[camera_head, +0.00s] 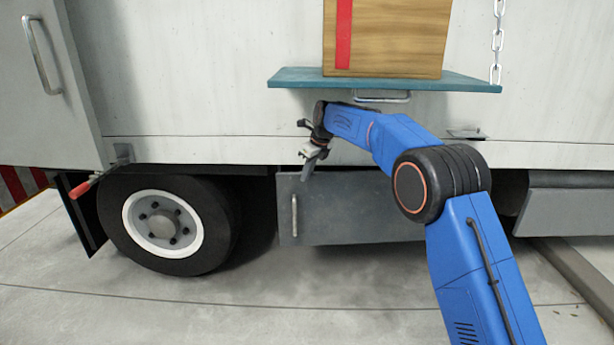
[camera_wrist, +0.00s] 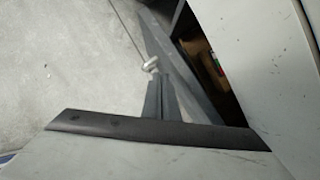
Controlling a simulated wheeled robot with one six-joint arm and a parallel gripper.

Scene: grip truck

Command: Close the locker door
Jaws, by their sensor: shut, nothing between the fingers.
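The locker door (camera_head: 350,210) is a grey panel low under the truck body, right of the wheel, with a vertical handle (camera_head: 294,215) near its left edge. In the wrist view a dark gap (camera_wrist: 205,70) with small coloured items inside shows beside a grey panel edge (camera_wrist: 165,100), so the door looks ajar. How far it stands open is hard to tell from the head view. My gripper (camera_head: 308,158) is shut and empty, by the door's upper left corner and above the handle. I cannot tell whether it touches the door.
A teal shelf (camera_head: 290,79) carrying a wooden box (camera_head: 395,35) juts out above my arm, with a chain (camera_head: 497,40) at its right. A wheel (camera_head: 165,222) stands left of the door. A red-handled lever (camera_head: 88,186) sticks out farther left. The floor (camera_head: 250,310) in front is clear.

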